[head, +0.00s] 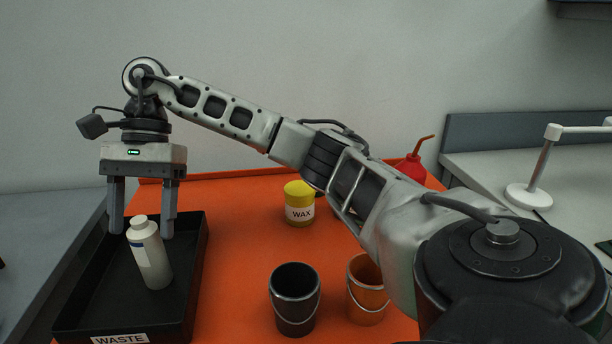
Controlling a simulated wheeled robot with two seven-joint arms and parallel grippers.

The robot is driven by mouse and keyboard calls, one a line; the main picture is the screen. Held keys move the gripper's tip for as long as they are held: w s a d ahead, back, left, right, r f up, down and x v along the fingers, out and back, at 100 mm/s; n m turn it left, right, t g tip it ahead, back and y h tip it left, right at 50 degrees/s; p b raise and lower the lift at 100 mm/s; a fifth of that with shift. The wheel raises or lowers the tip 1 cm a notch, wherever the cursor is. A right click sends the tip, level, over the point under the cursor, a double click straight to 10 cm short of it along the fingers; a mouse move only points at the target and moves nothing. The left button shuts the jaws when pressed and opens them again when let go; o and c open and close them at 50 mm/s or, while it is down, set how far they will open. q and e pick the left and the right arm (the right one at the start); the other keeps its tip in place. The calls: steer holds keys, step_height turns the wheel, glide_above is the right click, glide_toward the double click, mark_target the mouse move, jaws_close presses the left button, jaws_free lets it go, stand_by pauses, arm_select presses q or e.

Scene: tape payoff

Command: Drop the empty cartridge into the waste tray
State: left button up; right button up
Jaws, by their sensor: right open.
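A white bottle-shaped container (150,261) with a narrow neck and a blue mark is in the black waste tray (196,262), at the left. It looks slightly tilted, and I cannot tell whether its base rests on the tray floor. It is the only thing I see that could be the cartridge. My right gripper (142,234) points down over the tray, its two fingers spread apart. The container's neck shows in front of the gap between them, and no finger grips it. My left gripper is out of view.
On the orange table (240,250) stand a yellow WAX jar (299,203), a black bucket (295,299), an orange bucket (366,290) and a red spouted bottle (411,168). My right arm spans above them. A white stand (530,196) is on the grey bench at right.

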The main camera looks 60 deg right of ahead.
arm_select(q)
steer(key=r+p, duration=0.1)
steer(key=p, duration=0.1)
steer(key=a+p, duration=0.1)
steer(key=p, duration=0.2)
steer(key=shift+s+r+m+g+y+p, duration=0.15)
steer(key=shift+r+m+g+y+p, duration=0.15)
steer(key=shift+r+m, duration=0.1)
arm_select(e)
steer(key=v, duration=1.5)
steer(key=shift+s, duration=0.1)
